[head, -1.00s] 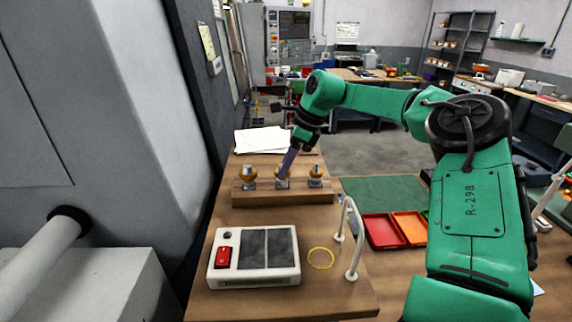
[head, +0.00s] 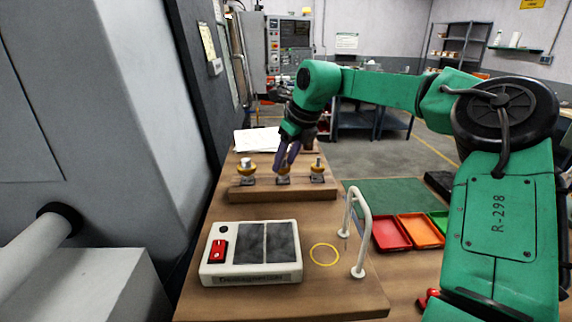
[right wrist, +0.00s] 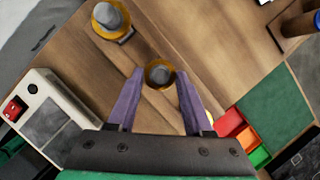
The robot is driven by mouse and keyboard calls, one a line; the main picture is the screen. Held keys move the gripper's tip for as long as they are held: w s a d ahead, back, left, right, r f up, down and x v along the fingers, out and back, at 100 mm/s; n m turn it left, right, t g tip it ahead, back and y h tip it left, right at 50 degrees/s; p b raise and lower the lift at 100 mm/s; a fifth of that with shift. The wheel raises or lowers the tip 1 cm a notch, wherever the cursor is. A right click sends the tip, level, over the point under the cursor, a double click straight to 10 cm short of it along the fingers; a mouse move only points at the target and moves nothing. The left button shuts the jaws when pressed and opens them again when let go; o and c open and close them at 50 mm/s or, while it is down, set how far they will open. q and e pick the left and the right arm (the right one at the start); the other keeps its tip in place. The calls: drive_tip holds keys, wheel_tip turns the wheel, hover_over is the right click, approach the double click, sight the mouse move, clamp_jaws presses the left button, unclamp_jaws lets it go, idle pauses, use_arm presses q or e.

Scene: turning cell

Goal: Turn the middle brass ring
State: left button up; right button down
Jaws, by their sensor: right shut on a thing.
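Three brass rings on metal posts stand in a row on a wooden block (head: 280,195): the left ring (head: 246,170), the middle ring (head: 283,171) and the right ring (head: 317,168). My right gripper (head: 285,167) reaches down with purple fingers to the middle ring and is shut on it. In the right wrist view the fingertips lie on either side of the middle ring (right wrist: 160,76), and the left ring (right wrist: 111,18) is clear above. The right ring is mostly hidden there behind a finger. My left gripper is in neither view.
A white box with a red switch (head: 250,275) stands in front of the block. Beside it are a yellow loop (head: 324,254) and a white upright handle (head: 362,235). Red (head: 391,234) and orange (head: 422,230) trays lie to the right. Papers (head: 257,140) lie behind. A grey machine (head: 110,110) bounds the left.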

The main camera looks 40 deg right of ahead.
drive_tip(key=shift+m, duration=0.6)
drive_tip(key=shift+c, duration=1.5)
unclamp_jaws()
drive_tip(key=shift+r+b, duration=0.3)
drive_tip(key=b+v, duration=0.1)
drive_tip(key=v, duration=1.3)
drive_tip(key=shift+s+a+b, duration=0.2)
drive_tip(key=shift+a+b, duration=0.05)
drive_tip(key=shift+b, duration=0.05)
